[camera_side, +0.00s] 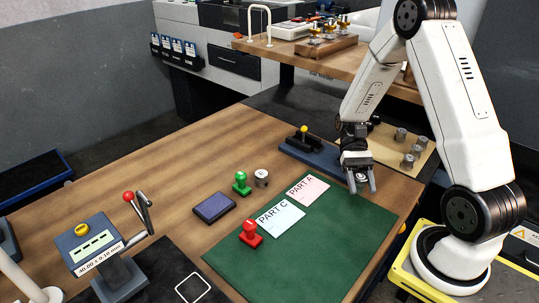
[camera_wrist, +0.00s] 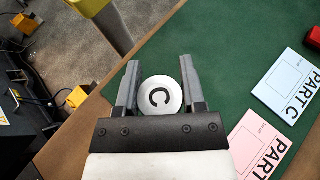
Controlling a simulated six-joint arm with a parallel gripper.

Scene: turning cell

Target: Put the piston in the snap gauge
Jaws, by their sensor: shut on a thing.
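My gripper (camera_side: 362,186) is over the back right part of the green mat, pointing down. In the side view the piston is mostly hidden by the fingers. A grey-blue gauge stand (camera_side: 92,246), labelled 40.00 ± 0.10 mm, stands at the lower left and looks like the snap gauge. It has a yellow button and a red-knobbed lever, far from my gripper.
The green mat (camera_side: 300,245) bears cards PART A (camera_side: 308,189) and PART C (camera_side: 280,217). A red stamp (camera_side: 250,234), green stamp (camera_side: 242,184), small metal cylinder (camera_side: 261,178) and dark blue pad (camera_side: 213,208) stand near. A tray (camera_side: 383,143) holds several metal cylinders behind my gripper.

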